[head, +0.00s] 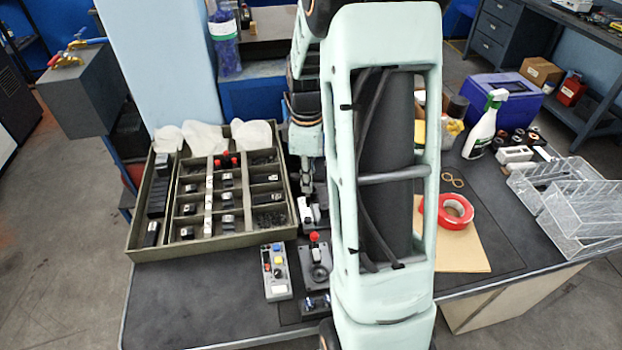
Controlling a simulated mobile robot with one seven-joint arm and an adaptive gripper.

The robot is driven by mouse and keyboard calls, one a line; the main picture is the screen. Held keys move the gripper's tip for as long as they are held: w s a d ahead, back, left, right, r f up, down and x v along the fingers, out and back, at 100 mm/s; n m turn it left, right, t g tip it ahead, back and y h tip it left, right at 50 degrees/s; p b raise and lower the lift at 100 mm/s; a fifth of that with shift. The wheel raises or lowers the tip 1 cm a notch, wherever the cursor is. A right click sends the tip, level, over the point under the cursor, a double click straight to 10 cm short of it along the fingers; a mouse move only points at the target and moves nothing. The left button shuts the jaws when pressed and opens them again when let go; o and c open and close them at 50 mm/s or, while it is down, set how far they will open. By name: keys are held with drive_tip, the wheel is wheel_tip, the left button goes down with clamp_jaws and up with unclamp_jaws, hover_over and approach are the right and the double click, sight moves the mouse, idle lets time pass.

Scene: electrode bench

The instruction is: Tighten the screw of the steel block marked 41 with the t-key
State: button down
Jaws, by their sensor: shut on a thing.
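My gripper (306,183) points down beside the tray's right side, partly hidden by my arm. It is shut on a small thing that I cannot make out. Just below it stand small white and grey parts (308,211) on a dark fixture, close to the fingertips; I cannot tell whether they touch. Several small dark and silver blocks (187,208) sit in the tray's compartments. Their markings are too small to read, so I cannot pick out block 41. I cannot identify the t-key or the screw in this view.
The olive tray (200,247) fills the left of the dark bench (190,300). A grey button box (276,272) and a red-knobbed device (318,262) stand before my gripper. Right of my arm are red tape (456,211), a spray bottle (483,128) and clear trays (580,215). The front-left bench is clear.

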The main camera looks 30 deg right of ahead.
sight(308, 197)
drive_tip(key=shift+f+n, duration=0.1)
drive_tip(key=shift+n, duration=0.2)
drive_tip(key=shift+f, duration=0.2)
drive_tip(key=shift+f+b, duration=1.85)
drive_tip(key=shift+f, duration=0.4)
drive_tip(key=shift+f+b, duration=0.55)
drive_tip(key=shift+f, duration=0.2)
drive_tip(key=c, duration=2.6)
unclamp_jaws()
clamp_jaws()
